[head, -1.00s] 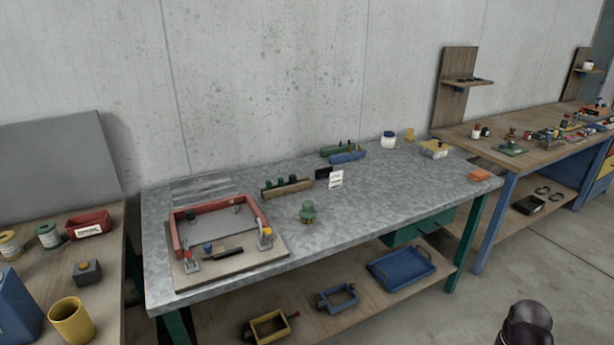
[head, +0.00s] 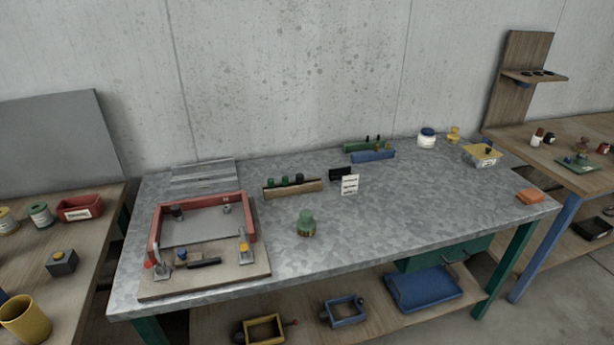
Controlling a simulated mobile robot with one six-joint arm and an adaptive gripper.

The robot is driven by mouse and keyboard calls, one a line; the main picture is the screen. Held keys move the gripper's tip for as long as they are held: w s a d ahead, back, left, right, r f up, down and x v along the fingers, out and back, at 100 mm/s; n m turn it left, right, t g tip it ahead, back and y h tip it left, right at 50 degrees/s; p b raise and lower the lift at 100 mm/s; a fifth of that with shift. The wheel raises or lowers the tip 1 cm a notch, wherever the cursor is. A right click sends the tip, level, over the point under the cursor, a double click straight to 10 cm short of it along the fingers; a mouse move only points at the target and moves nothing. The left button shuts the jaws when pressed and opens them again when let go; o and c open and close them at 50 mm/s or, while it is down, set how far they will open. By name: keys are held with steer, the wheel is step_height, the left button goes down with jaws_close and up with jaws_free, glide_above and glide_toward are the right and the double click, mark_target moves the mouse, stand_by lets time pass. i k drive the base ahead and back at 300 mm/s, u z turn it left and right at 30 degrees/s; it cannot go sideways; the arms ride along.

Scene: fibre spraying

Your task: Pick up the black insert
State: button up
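I cannot tell for sure which dark piece is the black insert. A wooden rack (head: 293,189) on the metal table holds several small dark and green pegs (head: 286,181). A small dark cylinder (head: 177,211) stands at the back left inside the red frame (head: 200,201). A black bar (head: 204,263) lies on the fixture board in front of that frame, beside a blue knob (head: 181,254). A black block (head: 340,173) sits behind a small white card (head: 350,184). My gripper is not in view.
The grey metal table (head: 400,215) is clear at its middle and front right. A green bottle-like item (head: 306,223) stands near the centre. Blue and green racks (head: 373,155) stand at the back. A wooden bench (head: 70,230) is at the left, another (head: 560,145) at the right.

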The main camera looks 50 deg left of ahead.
mark_target(299, 178)
steer(key=u, duration=0.05)
steer(key=i, duration=0.8)
steer(key=u, duration=0.5)
steer(key=i, duration=0.55)
steer(key=u, duration=1.05)
steer(key=i, duration=1)
steer(key=u, duration=0.15)
